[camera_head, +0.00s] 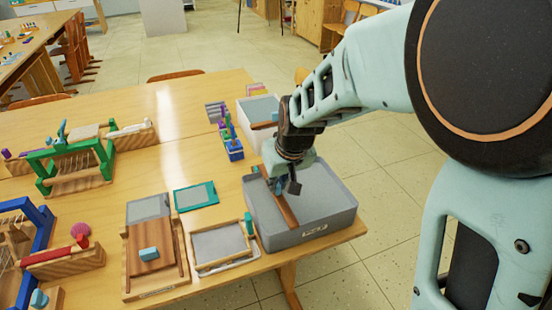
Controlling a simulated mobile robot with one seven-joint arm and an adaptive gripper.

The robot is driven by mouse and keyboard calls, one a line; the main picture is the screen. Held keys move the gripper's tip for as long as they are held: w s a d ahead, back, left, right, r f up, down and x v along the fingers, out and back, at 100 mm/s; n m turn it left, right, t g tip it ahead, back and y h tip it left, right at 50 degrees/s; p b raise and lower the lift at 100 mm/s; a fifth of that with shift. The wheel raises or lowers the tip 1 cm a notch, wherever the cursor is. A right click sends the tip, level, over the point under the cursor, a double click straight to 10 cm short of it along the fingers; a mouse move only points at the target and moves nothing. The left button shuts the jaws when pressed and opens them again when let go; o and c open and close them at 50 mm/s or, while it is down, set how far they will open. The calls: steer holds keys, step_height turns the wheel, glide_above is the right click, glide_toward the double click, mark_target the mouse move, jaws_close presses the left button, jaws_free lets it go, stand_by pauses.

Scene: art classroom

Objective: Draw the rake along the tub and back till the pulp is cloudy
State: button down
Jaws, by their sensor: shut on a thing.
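The grey tub (322,230) stands at the right front corner of the table. Its inside looks flat and grey; I cannot tell how cloudy the pulp (325,195) is. The rake shows as a long brown wooden bar (285,210) lying across the left part of the tub, its near end close to the front wall. My gripper (284,186) reaches down over the tub from the upper right and is shut on the rake. The fingers hide the grip point, and any teeth of the rake are not visible.
A second, pale tub (262,108) stands behind, with a blue holder (234,150) at its left. A framed screen (222,246) and a wooden board (152,250) lie left of the grey tub. A green-framed rack (72,165) stands farther left. The table edge is close on the right.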

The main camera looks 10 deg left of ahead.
steer(key=w+d+b, duration=0.1)
steer(key=w+d, duration=0.3)
steer(key=d, duration=0.3)
steer(key=w+d+b, duration=0.2)
steer(key=w+d, duration=0.3)
steer(key=d, duration=0.3)
steer(key=shift+d, duration=0.1)
steer(key=c, duration=2)
jaws_free()
steer(key=shift+w, duration=0.15)
steer(key=v, duration=1.2)
